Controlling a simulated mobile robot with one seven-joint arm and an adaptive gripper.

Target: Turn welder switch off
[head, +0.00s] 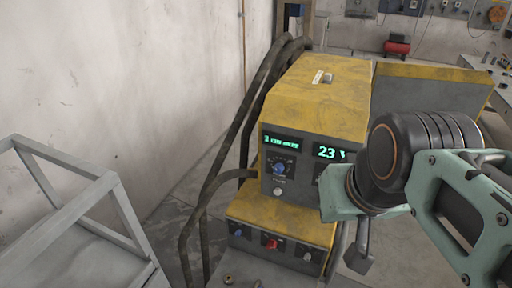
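The welder (325,95) is a yellow and dark grey box with worn paint. Its green displays are lit, and one reads 23 V. A small pale switch (327,78) with a white plate sits on its yellow top. Its position, on or off, is too small to tell. A blue knob (280,168) is on the front panel. My gripper (361,251) is at the lower right, in front of the welder's right side and well below the top switch. Only a grey finger-like part shows below my wrist, which hides part of the front panel.
Dark cables (213,180) run down the welder's left side. A grey metal frame (75,178) stands at the left by the wall. Coloured sockets (270,243) line the lower front. A workbench (487,62) and a red compressor (397,46) are farther back. The space above the welder is clear.

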